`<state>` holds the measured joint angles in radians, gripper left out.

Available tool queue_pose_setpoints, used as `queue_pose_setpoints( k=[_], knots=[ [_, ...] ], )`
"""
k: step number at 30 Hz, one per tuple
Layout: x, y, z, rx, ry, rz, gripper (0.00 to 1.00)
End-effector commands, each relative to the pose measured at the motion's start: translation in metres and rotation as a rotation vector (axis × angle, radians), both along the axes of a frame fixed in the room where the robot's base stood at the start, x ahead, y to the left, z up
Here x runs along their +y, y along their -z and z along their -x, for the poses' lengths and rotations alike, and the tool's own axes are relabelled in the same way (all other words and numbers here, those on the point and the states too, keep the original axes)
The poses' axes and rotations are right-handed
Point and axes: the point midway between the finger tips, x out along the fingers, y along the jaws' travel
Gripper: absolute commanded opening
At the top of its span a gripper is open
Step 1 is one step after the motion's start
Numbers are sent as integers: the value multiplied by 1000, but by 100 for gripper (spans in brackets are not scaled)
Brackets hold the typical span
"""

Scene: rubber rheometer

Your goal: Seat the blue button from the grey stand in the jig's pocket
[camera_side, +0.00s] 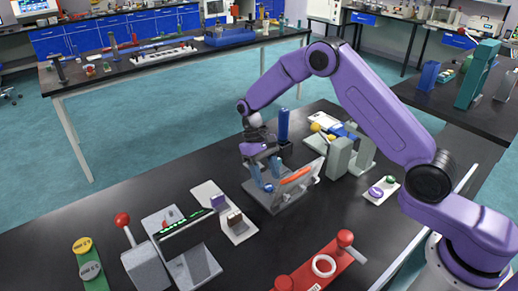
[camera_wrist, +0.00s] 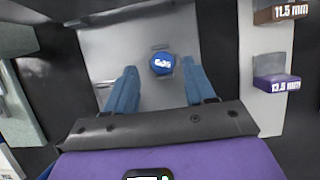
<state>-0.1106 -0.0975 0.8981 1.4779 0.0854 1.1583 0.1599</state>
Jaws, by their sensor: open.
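The blue button (camera_wrist: 162,64), a small round disc with white lettering, lies on a light grey plate (camera_wrist: 110,45) in the wrist view. My gripper (camera_wrist: 159,76) is open, with one blue finger on each side of the button and a gap to both. In the side view my gripper (camera_side: 265,178) points down over a grey fixture (camera_side: 256,195) with a tilted panel and an orange bar. The button cannot be told apart from the blue fingers there. I cannot tell for certain which part is the jig's pocket.
A white card holds a purple block (camera_wrist: 275,84) marked 13.5 mm and a brown block (camera_wrist: 275,14) marked 11.5 mm. A tall blue post (camera_side: 283,124) and grey-green blocks (camera_side: 340,157) stand close to my gripper. A red fixture (camera_side: 305,272) with a white ring is nearer the camera.

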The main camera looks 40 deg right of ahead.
Motion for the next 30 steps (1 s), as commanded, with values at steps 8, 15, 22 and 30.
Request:
queue_pose_setpoints(
  k=[8, 15, 22, 30],
  knots=[
    [3, -57, -25, -9, -2, -3, 54],
    [3, -89, -38, -7, -2, -2, 54],
    [3, -99, -41, -5, -2, -2, 54],
    [9, -106, -34, -20, -36, -5, 54]
  ],
)
